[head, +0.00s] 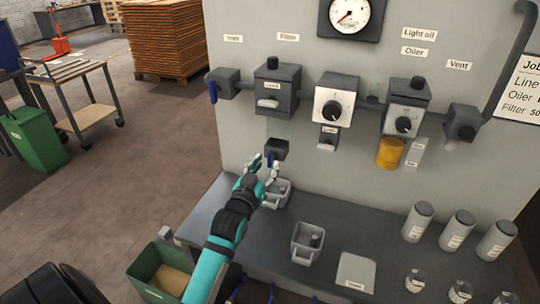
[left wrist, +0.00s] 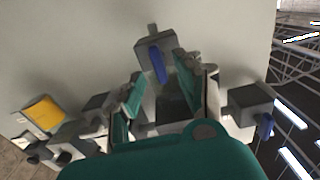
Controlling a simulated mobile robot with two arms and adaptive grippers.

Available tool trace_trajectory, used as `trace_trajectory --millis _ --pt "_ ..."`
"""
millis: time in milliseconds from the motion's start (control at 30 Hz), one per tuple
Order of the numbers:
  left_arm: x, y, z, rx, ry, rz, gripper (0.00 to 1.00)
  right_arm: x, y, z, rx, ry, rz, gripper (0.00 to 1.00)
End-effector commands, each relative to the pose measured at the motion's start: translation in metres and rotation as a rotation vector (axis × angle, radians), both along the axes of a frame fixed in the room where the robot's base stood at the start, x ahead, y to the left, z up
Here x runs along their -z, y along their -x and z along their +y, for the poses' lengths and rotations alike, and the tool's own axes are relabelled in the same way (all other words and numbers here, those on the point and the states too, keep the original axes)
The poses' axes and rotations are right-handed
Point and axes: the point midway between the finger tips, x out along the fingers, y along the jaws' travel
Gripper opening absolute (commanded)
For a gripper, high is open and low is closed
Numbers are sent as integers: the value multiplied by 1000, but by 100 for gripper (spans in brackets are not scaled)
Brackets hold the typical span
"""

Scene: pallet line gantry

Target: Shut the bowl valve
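The bowl valve (head: 278,148) is a small dark block on the grey panel, below the filter housing. Its short blue lever (head: 271,159) hangs down; in the left wrist view the lever (left wrist: 158,64) shows on the block's face, slightly slanted. My left gripper (head: 264,170) is open just in front of and below the valve. In the left wrist view its teal-backed fingers (left wrist: 160,88) stand apart, with the lever between and beyond the tips. Whether a finger touches the lever cannot be told. My right gripper is not in view.
The filter housing (head: 277,93), a knob unit (head: 334,102) and the oiler (head: 406,118) line the pipe above. An inlet valve (head: 225,84) with a blue lever is at left. A grey cup (head: 277,193) stands below the gripper on the bench (head: 210,205). Another cup (head: 307,243) stands nearer.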

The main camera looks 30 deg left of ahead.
Motion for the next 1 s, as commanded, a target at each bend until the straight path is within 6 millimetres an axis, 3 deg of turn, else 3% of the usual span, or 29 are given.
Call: trace_trajectory --millis 233,600,900,1000 --pt "-1 -32 8 0 0 0 36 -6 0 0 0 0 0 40" --pt "0 -38 9 1 0 0 36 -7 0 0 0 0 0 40" --pt "0 -38 9 1 0 0 0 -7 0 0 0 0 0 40" --pt "0 -38 9 1 0 0 0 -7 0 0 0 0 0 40"
